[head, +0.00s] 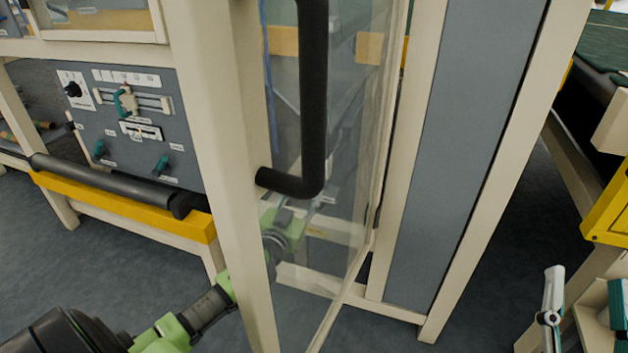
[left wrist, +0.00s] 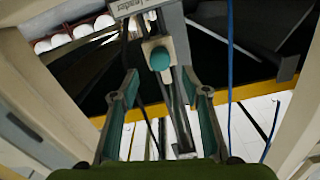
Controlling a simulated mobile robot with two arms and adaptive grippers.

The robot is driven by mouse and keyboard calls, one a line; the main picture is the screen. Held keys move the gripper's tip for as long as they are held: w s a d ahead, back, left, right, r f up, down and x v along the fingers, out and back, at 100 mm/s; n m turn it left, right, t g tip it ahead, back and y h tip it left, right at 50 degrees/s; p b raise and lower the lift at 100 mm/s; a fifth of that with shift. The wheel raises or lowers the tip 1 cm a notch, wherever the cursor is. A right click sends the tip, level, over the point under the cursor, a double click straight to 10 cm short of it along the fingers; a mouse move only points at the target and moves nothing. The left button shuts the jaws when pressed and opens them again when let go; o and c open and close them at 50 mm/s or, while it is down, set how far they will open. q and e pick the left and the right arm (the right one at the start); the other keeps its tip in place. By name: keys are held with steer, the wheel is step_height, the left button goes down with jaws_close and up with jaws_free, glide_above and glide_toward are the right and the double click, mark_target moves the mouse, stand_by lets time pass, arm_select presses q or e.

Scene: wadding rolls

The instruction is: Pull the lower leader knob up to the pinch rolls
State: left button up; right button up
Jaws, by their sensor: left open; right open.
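The teal round leader knob (left wrist: 160,59) sits on a cream block on a slotted metal rail in the left wrist view. A label ending in "Leader" is on the grey plate above it. My left gripper (left wrist: 160,77) is open, its two teal-padded fingers on either side of the rail just below the knob in the picture, with nothing held. In the head view my left arm passes behind a cream post, and its front part shows dimly through the clear panel (head: 340,120). My right gripper (head: 582,288) is open and empty at the lower right. I cannot identify the pinch rolls.
A black handle (head: 314,100) stands in front of the clear panel. A grey control panel (head: 130,130) with teal levers is at left, above a yellow beam (head: 120,207). A blue cable (left wrist: 230,60) hangs right of the rail. White rounded ends (left wrist: 75,33) line the upper left.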

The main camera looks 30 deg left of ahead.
arm_select(q)
steer(key=shift+b+x, duration=0.45)
steer(key=shift+x, duration=3.25)
arm_select(e)
steer(key=shift+s+d+r+t+y, duration=0.1)
steer(key=shift+s+r+t, duration=0.4)
steer(key=shift+r, duration=0.25)
steer(key=shift+s+d+r+t+y, duration=0.1)
steer(key=shift+s+r+t, duration=0.25)
steer(key=shift+s+r, duration=0.3)
steer(key=shift+s+r+t+y, duration=0.1)
steer(key=shift+s+r+t, duration=0.4)
steer(key=shift+r, duration=0.3)
arm_select(q)
jaws_close()
